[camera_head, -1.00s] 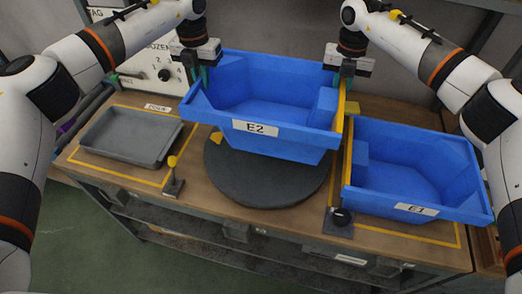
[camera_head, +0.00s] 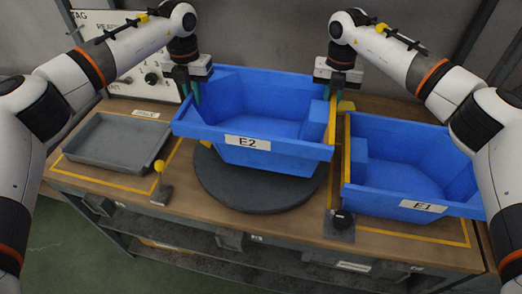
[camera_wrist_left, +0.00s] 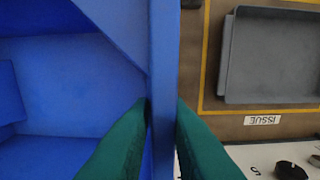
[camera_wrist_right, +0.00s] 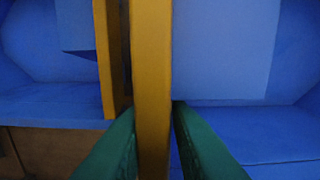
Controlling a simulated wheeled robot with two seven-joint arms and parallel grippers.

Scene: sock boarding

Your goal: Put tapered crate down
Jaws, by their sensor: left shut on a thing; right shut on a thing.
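The blue tapered crate labelled E2 (camera_head: 247,143) is level over the round dark turntable (camera_head: 258,203). Whether its base touches the turntable cannot be told. My left gripper (camera_head: 192,90) is shut on its left rim; the left wrist view shows the green fingers (camera_wrist_left: 163,110) on both sides of the blue wall. My right gripper (camera_head: 337,88) is shut on its right rim, which is yellow; the right wrist view shows the fingers (camera_wrist_right: 153,110) either side of that yellow edge. The back part of the turntable is hidden under the crate.
A second blue crate labelled E1 (camera_head: 415,182) stands close on the right, its yellow edge near E2. A grey tray (camera_head: 112,165) lies at the left inside a yellow outline.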

